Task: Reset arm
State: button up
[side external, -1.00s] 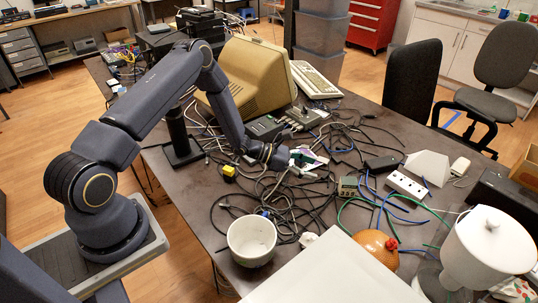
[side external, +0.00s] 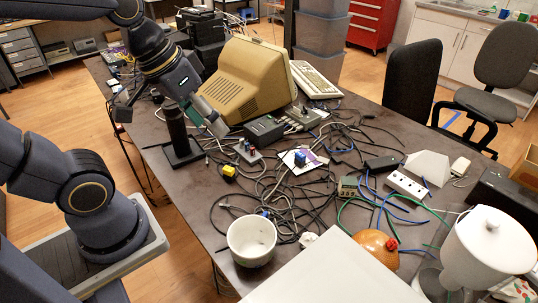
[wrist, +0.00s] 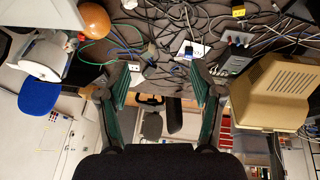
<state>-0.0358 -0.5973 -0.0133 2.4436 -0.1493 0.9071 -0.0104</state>
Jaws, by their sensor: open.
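My gripper (wrist: 163,90) is open and empty in the wrist view, its two green-padded fingers spread wide apart. In the side external view my gripper (side external: 212,118) is raised above the table at the left, in front of the beige monitor (side external: 250,80). The wrist view looks out across the table with the room beyond. A white card with a blue block (side external: 301,158) lies on the table among the cables, clear of my gripper. A small grey box with coloured knobs (side external: 247,151) sits left of it.
Tangled cables (side external: 285,200) cover the middle of the table. A black post (side external: 178,135) stands near my arm.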

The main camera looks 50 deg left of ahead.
jog(key=shift+s+a+r+m+t+y, duration=0.25)
jog(key=shift+s+a+m+t+y, duration=0.05)
jog(key=shift+s+a, duration=0.2)
jog(key=shift+s+a+r+m+t+y, duration=0.2)
jog(key=shift+s+a+m+t+y, duration=0.1)
jog(key=shift+s+a, duration=0.15)
dwell(0.6)
